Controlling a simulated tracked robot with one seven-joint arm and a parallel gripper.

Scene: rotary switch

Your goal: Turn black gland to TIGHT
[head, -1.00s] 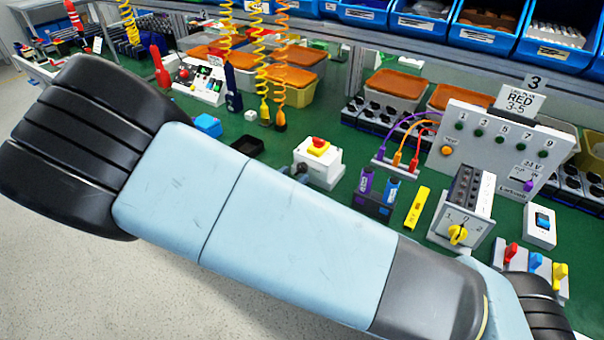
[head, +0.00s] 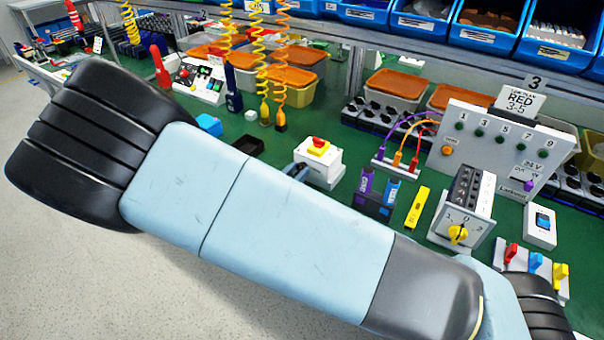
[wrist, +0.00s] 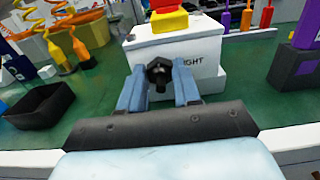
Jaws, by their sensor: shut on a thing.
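The black gland (wrist: 159,72) sits on the front face of a white box (wrist: 205,52) with a red and yellow button on top. Part of a label ending in "IGHT" shows to the right of the gland. My gripper (wrist: 160,80) has its two blue fingers on either side of the gland, shut on it. In the head view the white box (head: 330,168) stands on the green bench. There, my arm hides most of the gripper; a finger shows at the box's left, and the gland cannot be made out.
A black open tray (wrist: 42,106) lies left of the box. A purple and grey holder (wrist: 297,68) stands to the right. A yellow block (head: 417,208), a grey rotary switch box (head: 462,212) and a coloured toggle panel (head: 530,270) stand further right.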

